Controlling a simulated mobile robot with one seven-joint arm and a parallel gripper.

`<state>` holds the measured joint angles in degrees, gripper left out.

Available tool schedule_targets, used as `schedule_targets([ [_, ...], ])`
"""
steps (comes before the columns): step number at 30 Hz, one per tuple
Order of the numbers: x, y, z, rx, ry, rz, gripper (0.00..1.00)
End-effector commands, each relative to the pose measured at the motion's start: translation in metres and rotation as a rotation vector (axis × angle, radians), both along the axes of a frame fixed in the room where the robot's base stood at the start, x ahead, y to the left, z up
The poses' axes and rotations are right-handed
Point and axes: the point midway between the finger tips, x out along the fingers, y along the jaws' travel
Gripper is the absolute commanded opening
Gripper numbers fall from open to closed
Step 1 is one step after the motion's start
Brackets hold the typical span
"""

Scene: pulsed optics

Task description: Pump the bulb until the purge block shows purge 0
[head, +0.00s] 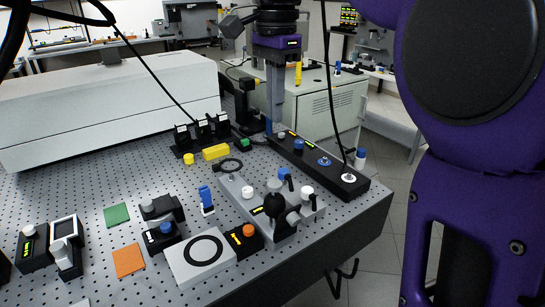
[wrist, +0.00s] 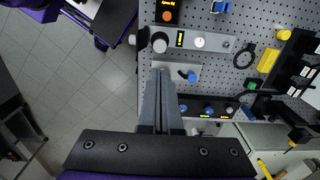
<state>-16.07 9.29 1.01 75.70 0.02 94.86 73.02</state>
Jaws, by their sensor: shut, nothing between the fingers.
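The black bulb (head: 275,205) stands upright at the near end of a grey block in the head view, and a dark round shape, probably it, shows in the wrist view (wrist: 143,38). The grey block (head: 243,195) carries a small lit yellow display (head: 257,211), too small to read; the display also shows in the wrist view (wrist: 180,39). I take this to be the purge block. My gripper (head: 272,129) points down, shut and empty, behind the bulb and apart from it. In the wrist view its fingertips (wrist: 160,72) overlap a grey plate with a blue knob.
A long black box (head: 315,165) with blue knobs stands right of the block, along the table edge. An orange-button box (head: 247,240) and a white box with a black ring (head: 200,262) stand in front. Black cables hang across the head view.

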Motion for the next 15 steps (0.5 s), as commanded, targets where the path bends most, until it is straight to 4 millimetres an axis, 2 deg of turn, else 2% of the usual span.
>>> schedule_targets([
  [10, 0.0, -0.001, 0.0, -0.005, 0.002, 0.0, 0.0],
  [15, -0.001, -0.001, -0.015, -0.006, 0.005, 0.0, 0.0],
])
